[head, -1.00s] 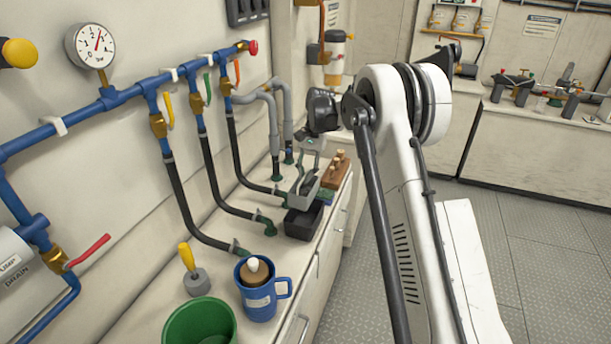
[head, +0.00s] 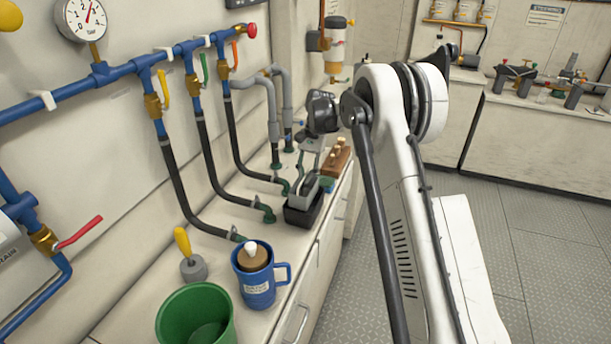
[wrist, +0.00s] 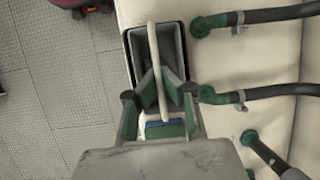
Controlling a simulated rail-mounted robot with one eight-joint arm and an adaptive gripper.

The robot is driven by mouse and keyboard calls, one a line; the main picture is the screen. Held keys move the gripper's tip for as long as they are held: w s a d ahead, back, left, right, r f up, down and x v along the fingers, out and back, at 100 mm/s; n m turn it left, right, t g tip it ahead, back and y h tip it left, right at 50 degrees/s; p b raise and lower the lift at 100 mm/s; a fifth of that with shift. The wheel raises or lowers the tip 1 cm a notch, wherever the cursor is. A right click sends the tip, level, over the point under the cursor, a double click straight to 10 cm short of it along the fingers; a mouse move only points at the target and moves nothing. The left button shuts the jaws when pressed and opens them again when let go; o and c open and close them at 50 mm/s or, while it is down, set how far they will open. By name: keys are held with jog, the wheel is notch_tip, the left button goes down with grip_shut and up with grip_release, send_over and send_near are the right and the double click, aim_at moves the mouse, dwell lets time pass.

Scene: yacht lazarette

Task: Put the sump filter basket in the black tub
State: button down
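The sump filter basket (head: 302,187) is a grey open box with a tall hoop handle. It sits in the black tub (head: 302,216) on the counter. In the wrist view the basket (wrist: 169,45) shows inside the dark rim of the tub (wrist: 128,42), and the handle rises toward the camera. My gripper (wrist: 158,92) is just above, its dark fingertips spread to either side of the handle with visible gaps. In the head view my gripper (head: 311,157) is over the tub. Whether the basket rests on the tub's floor is hidden.
A wooden block with pegs (head: 337,160) stands behind the tub, with a blue-green pad beside it. Black hoses (head: 232,190) with green ends lie to the left. A blue mug (head: 254,280), a yellow-handled tool (head: 187,255) and a green bucket (head: 197,318) are nearer.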

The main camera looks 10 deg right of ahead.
aim_at(305, 190)
jog(key=shift+f+b, duration=1.65)
jog(key=shift+f, duration=1.1)
jog(key=shift+f+b, duration=0.55)
jog(key=shift+f, duration=0.15)
jog(key=c, duration=2.5)
grip_release()
jog(key=o, duration=0.5)
jog(key=v, duration=1.2)
jog(key=shift+s, duration=0.1)
